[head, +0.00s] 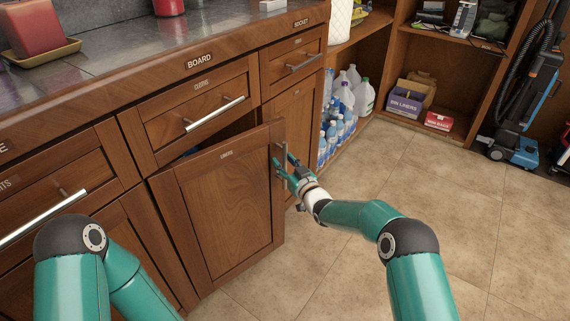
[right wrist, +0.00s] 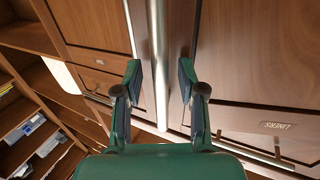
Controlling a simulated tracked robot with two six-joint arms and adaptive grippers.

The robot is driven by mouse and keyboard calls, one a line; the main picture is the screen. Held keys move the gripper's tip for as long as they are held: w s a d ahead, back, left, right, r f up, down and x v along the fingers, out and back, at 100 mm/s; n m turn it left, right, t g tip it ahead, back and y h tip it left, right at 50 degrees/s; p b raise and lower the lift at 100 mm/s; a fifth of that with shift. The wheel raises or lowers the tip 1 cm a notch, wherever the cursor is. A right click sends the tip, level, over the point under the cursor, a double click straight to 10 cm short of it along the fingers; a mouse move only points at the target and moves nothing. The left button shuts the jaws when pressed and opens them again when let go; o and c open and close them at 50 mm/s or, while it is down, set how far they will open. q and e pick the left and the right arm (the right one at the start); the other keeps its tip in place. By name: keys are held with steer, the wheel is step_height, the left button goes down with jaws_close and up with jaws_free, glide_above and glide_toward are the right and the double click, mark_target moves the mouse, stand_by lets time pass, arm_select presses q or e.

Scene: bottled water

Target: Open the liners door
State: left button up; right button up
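The liners door (head: 222,205) is a brown wood panel with a "LINERS" label, and it stands partly open, with a dark gap along its top. My right gripper (head: 287,167) is at this handle. In the right wrist view, the handle (right wrist: 159,70) runs between the two fingers, with a gap visible on each side; the fingers are open around it. My left arm shows at the lower left, but its gripper is out of the picture.
Drawers with bar handles, one labelled "CLOTHS" (head: 200,108), sit above the door under the countertop (head: 130,50). Bottles and jugs (head: 345,100) stand on a low shelf to the right. A bin liners box (head: 404,102) is farther back.

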jaws_close()
stand_by(0.3)
steer(key=shift+s, duration=0.1)
